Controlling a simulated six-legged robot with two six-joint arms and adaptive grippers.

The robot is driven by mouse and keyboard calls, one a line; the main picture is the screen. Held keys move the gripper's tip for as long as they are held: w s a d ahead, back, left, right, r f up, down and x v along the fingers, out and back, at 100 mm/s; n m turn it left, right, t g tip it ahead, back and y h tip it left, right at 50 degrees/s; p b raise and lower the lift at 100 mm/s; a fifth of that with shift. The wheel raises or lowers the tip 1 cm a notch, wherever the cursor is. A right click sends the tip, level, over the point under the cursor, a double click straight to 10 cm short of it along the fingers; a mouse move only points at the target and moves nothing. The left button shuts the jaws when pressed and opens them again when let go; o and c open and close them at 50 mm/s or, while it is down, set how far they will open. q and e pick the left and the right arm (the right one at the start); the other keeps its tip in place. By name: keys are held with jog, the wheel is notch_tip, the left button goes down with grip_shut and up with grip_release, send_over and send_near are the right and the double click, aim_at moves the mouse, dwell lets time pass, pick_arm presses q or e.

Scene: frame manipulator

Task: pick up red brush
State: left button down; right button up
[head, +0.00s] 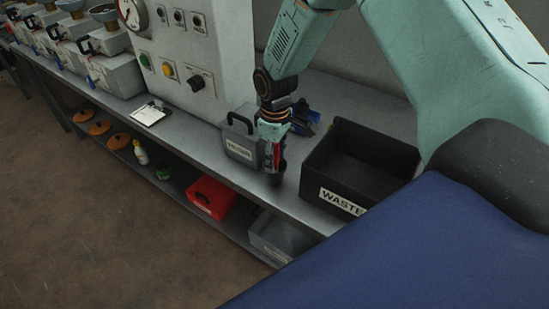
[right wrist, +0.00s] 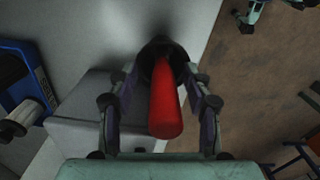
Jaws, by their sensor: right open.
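The red brush shows in the right wrist view as a red handle (right wrist: 166,105) pointing toward the camera, its far end at a dark round part (right wrist: 160,52). In the head view a narrow strip of the red brush (head: 269,156) shows at my right gripper (head: 274,157), near the bench's front edge. In the right wrist view my right gripper (right wrist: 160,108) is open, with one finger on each side of the handle. Gaps show between handle and fingers. The brush's lower end is hard to make out. My left gripper is not in view.
A black waste bin (head: 342,199) stands just right of the gripper. A grey labelled box (head: 238,151) stands close on its left, and a blue device (head: 304,117) behind. A red box (head: 210,196) and a grey bin (head: 280,238) are on the lower shelf.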

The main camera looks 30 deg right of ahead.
jog(key=shift+w+d, duration=0.1)
jog(key=shift+s+a+r, duration=0.3)
jog(key=shift+s+a, duration=0.1)
jog(key=shift+c, duration=2)
jog(key=shift+w+d+f, duration=0.25)
jog(key=shift+w+d, duration=0.05)
jog(key=c, duration=0.4)
jog(key=shift+c, duration=1.1)
jog(key=shift+s+a+r, duration=0.15)
jog(key=shift+a, duration=0.05)
grip_shut()
